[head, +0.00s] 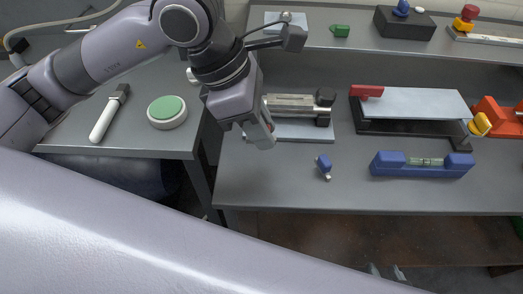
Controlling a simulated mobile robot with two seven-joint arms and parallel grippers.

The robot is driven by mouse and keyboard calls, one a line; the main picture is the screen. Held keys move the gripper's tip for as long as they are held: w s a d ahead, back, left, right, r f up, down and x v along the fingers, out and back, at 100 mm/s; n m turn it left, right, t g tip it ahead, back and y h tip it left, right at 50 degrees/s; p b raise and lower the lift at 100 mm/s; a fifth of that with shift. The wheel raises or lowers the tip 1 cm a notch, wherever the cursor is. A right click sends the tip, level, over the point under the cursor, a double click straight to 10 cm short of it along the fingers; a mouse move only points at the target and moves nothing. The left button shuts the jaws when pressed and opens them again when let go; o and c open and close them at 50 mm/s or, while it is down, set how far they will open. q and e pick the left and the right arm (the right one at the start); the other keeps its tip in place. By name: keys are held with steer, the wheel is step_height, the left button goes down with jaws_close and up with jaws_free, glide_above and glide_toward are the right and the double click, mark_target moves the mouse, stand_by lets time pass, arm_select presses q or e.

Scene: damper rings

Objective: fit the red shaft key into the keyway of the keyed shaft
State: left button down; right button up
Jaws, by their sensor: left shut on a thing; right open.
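The keyed shaft (290,104) is a metal bar lying level on a pale base plate (300,131), with a dark block at its right end. My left gripper (265,130) points down at the shaft's left end and covers part of it. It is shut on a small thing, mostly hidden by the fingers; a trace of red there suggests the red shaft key. Whether it touches the shaft, and where the keyway is, I cannot tell. My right gripper (385,272) shows only as small tips at the bottom edge, below the bench front, and is open.
A blue level (422,164) and a small blue-and-metal piece (324,167) lie in front. A pale plate on a dark frame (410,102) with a red block (366,91) stands right. A green-topped disc (167,111) and a white-handled tool (108,115) lie on the left table.

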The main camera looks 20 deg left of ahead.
mark_target(269, 167)
arm_select(q)
step_height(269, 167, down, 4)
steer(key=shift+r, duration=0.15)
step_height(269, 167, down, 3)
steer(key=shift+f+b, duration=0.1)
steer(key=shift+b, duration=0.2)
steer(key=shift+f, duration=0.2)
steer(key=c, duration=1)
jaws_free()
